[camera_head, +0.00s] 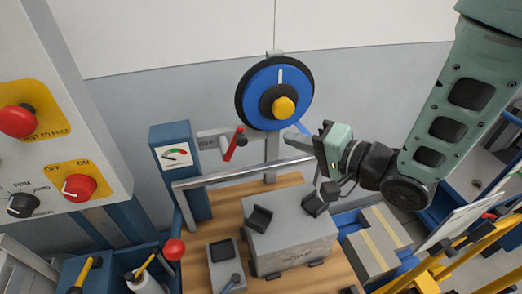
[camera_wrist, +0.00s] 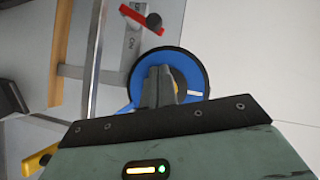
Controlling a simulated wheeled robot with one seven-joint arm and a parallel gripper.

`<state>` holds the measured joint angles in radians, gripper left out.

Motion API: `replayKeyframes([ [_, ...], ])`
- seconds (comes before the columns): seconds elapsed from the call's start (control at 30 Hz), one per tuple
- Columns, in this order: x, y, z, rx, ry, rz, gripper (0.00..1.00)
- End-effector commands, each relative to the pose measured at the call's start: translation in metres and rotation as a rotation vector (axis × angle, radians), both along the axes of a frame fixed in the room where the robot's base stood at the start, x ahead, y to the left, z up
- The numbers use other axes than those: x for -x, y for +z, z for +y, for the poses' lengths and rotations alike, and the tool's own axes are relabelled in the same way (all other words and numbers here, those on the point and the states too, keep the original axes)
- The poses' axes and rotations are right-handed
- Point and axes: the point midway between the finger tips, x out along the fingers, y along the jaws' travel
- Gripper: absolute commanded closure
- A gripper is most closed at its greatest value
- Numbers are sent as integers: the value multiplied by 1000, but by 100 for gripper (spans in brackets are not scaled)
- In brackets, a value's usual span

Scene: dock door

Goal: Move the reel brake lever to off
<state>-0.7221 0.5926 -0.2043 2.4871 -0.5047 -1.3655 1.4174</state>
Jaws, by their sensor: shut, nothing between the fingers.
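The reel brake lever (camera_head: 234,143) is a red bar with a dark round part, on a pale plate (camera_head: 206,141) marked OFF at its left end. The lever slants, its lower end toward the left. It also shows at the top of the wrist view (camera_wrist: 138,19), where ON can be read on the plate. The blue reel (camera_head: 254,86) with black rim and yellow hub is just right of and above the lever. My gripper (camera_head: 295,137) is shut and empty, right of the lever and apart from it; its fingers overlap the reel in the wrist view (camera_wrist: 160,82).
A metal rail (camera_head: 240,173) runs below the lever. A gauge box (camera_head: 175,155) stands to its left. A grey box (camera_head: 290,245) with two black cradles sits on the wooden bench below. A control panel (camera_head: 55,110) with red knobs is at far left.

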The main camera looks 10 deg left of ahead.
Motion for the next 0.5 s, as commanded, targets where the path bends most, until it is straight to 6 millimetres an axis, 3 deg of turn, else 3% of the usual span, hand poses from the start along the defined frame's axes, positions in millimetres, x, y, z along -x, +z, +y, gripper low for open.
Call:
replayKeyframes([
  [0.2, -22, -4, 40, 3, 5, 1, 100],
  [0.5, -14, -18, 70, 1, 0, 2, 100],
])
